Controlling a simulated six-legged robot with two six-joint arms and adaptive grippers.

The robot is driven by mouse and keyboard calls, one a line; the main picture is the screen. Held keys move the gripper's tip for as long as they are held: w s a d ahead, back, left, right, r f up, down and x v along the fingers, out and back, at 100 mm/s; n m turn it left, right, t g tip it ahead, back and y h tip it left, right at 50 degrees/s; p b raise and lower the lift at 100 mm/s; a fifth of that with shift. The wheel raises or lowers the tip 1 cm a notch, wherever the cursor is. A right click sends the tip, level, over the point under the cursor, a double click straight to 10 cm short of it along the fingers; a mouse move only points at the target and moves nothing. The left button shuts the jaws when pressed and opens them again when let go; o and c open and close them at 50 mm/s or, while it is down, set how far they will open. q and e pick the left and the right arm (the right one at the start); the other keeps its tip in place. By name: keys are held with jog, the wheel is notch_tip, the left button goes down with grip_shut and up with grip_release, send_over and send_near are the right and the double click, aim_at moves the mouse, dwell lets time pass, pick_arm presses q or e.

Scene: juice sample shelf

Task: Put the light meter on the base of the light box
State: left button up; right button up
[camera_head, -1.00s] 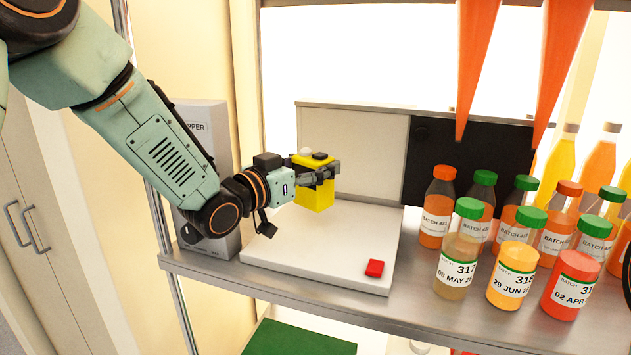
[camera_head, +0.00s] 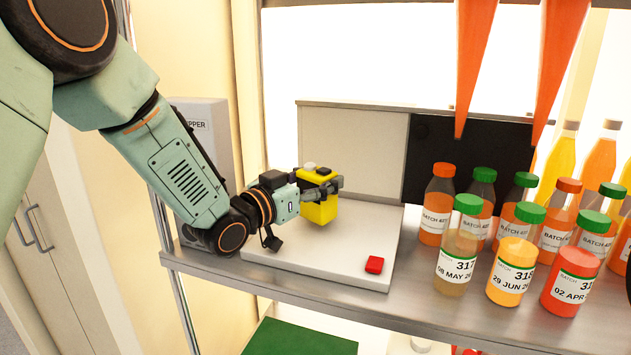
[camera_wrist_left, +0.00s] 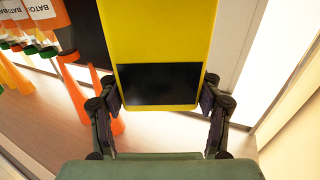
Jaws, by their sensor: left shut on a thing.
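The yellow light meter (camera_head: 318,209) is held in my left gripper (camera_head: 322,186), whose fingers are shut on it. In the left wrist view the light meter (camera_wrist_left: 158,35) fills the upper middle, with its dark screen between the two fingers (camera_wrist_left: 160,100). My right gripper is not in view.
A grey box (camera_head: 205,130) stands at the left.

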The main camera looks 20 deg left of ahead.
pick_arm(q)
jog(key=o, duration=1.5)
jog(key=shift+s+d+f, duration=0.1)
jog(key=shift+s+f, duration=0.05)
jog(key=shift+f, duration=0.65)
jog(key=shift+r+p, duration=0.45)
jog(key=shift+r, duration=0.05)
jog(key=shift+a, duration=0.25)
jog(key=v, duration=0.4)
jog(key=b+v, duration=0.1)
jog(key=v, duration=0.2)
jog(key=shift+r, duration=0.4)
jog(key=shift+w+d+f, duration=0.1)
jog(key=shift+w+f, duration=0.1)
jog(key=shift+w, duration=0.25)
jog(key=shift+s+r, duration=0.2)
jog(key=shift+s, duration=0.25)
